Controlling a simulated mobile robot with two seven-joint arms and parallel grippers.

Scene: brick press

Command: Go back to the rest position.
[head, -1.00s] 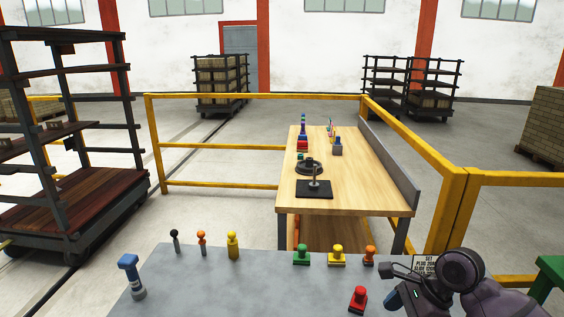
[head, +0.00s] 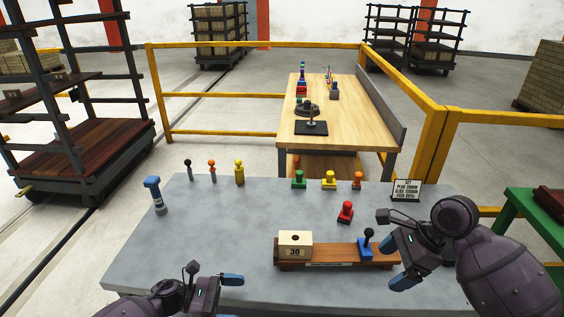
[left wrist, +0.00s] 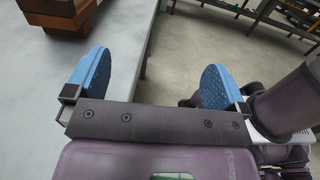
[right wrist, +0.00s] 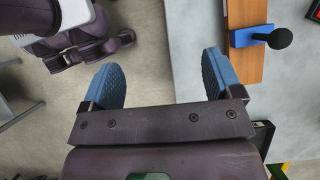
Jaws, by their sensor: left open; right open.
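My right gripper (head: 392,250) is open and empty beside the right end of the wooden slide board (head: 332,255) in the head view. Its two blue fingers also show apart in the right wrist view (right wrist: 164,85). My left gripper (head: 225,295) is low at the table's front edge in the head view. Its blue fingers stand apart with nothing between them in the left wrist view (left wrist: 155,85). A beige block marked 30 (head: 295,245) sits at the board's left end. A blue slider with a dark knob (head: 366,248) sits at its right end.
The grey table (head: 200,235) holds a blue peg (head: 155,195), several small knobbed pieces along the back, a red piece (head: 345,212) and a sign (head: 406,190). A wooden bench (head: 345,125) stands beyond. A green stand (head: 540,225) is at right. The table's left middle is clear.

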